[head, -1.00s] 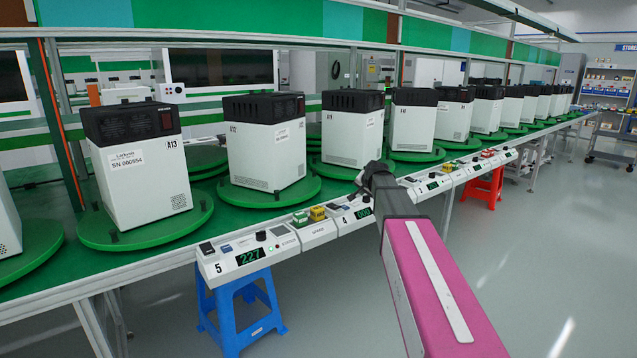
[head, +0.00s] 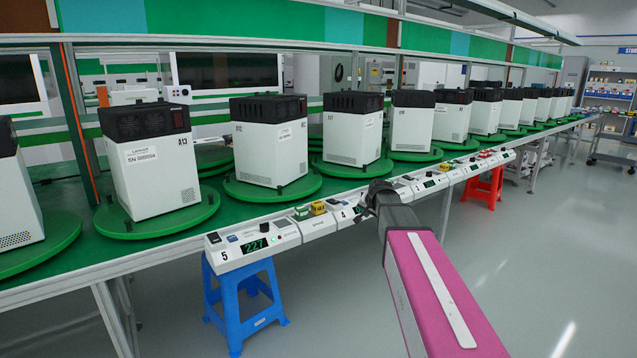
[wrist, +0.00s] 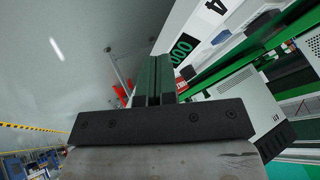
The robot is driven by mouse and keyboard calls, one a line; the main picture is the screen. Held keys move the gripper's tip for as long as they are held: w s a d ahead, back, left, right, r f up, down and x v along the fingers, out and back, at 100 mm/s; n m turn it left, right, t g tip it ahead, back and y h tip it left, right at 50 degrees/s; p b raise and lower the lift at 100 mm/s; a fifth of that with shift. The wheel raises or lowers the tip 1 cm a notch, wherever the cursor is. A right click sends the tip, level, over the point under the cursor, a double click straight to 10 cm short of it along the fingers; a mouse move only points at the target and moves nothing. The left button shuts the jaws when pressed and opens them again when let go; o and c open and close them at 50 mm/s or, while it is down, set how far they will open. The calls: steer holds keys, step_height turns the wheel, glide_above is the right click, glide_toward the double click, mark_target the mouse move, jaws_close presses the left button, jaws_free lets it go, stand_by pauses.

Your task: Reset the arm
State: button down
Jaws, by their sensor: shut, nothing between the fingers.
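My gripper (head: 364,212) shows in the head view at the end of my pink arm, in front of the bench edge beside control panel 4 (head: 338,214). In the wrist view my gripper (wrist: 160,58) has its two dark fingers together, with nothing between them. Panel 4 (wrist: 195,42) is close beside the fingers there, with a green-lit display. In the head view, part of that panel is hidden behind my gripper.
White units with black tops stand on green turntables (head: 270,190) along the bench. Panel 5 (head: 225,258) reads 227. A blue stool (head: 243,300) and a red stool (head: 483,186) stand below. The floor (head: 540,250) at right is clear.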

steer(key=s+f+n+g, duration=0.2)
steer(key=s+f, duration=0.4)
steer(key=s, duration=0.4)
steer(key=s+f+n+g+h, duration=0.1)
steer(key=s+f+g, duration=0.2)
steer(key=s+f, duration=0.4)
steer(key=s+f+n+g, duration=0.2)
steer(key=s+f, duration=0.5)
steer(key=s, duration=0.8)
steer(key=shift+f+n+g+h, duration=0.2)
steer(key=shift+n+g+h, duration=0.1)
steer(key=shift+a, duration=0.1)
